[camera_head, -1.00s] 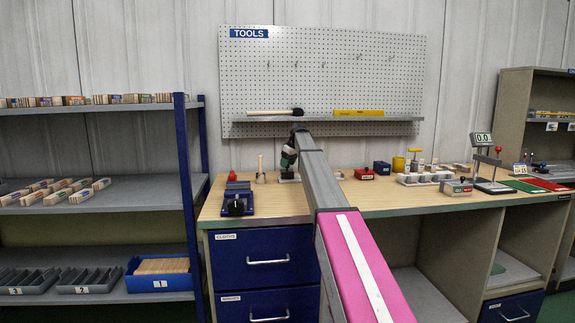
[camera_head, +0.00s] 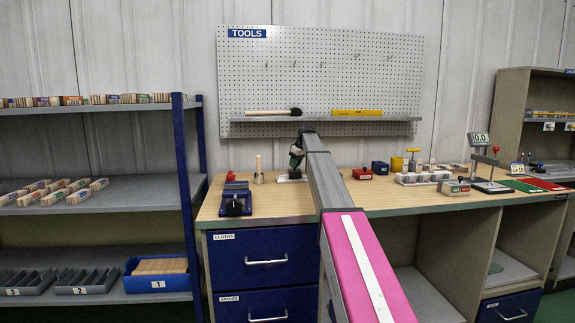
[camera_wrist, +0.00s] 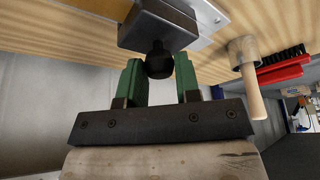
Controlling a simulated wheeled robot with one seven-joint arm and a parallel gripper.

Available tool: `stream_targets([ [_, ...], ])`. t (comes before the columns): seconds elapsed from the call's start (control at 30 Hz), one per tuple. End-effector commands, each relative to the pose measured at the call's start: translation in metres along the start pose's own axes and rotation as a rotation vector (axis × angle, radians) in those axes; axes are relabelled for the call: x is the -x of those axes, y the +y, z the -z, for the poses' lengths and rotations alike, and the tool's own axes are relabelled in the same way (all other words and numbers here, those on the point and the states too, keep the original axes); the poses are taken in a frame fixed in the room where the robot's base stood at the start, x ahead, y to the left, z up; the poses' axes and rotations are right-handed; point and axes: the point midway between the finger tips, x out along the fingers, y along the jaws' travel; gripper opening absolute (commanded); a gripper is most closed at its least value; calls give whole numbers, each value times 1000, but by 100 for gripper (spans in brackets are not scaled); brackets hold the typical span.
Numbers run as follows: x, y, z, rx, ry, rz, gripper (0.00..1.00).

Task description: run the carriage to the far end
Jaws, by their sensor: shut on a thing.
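The carriage (camera_wrist: 160,25) is a dark grey block with a black round knob (camera_wrist: 159,62), in the wrist view. It sits on a pale metal plate (camera_wrist: 208,18) on the wooden bench. My gripper (camera_wrist: 160,82) has green fingers, one on each side of the knob, and is shut on it. In the head view my gripper (camera_head: 296,158) is small and partly hidden by my arm, just above the pale plate (camera_head: 288,178). The plate's right part is hidden behind my arm, so I cannot see the far end of the travel.
A wooden-handled tool in a round base (camera_head: 258,172) stands left of my gripper, with a red brush (camera_wrist: 282,72) beyond it. A blue vise (camera_head: 236,200) is at the bench's left. Right of my arm stand a red box (camera_head: 362,174) and a tray of jars (camera_head: 422,177).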

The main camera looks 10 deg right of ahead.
Motion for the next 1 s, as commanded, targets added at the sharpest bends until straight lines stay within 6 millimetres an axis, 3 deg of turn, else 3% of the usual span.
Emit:
stream_targets([
  [0.2,19,51,-46,-4,-1,-2,0],
  [0.5,41,108,-99,-3,0,-1,0],
  [0.7,50,130,-120,-2,-1,-1,0],
  [1.0,53,139,-129,0,-1,-1,0],
])
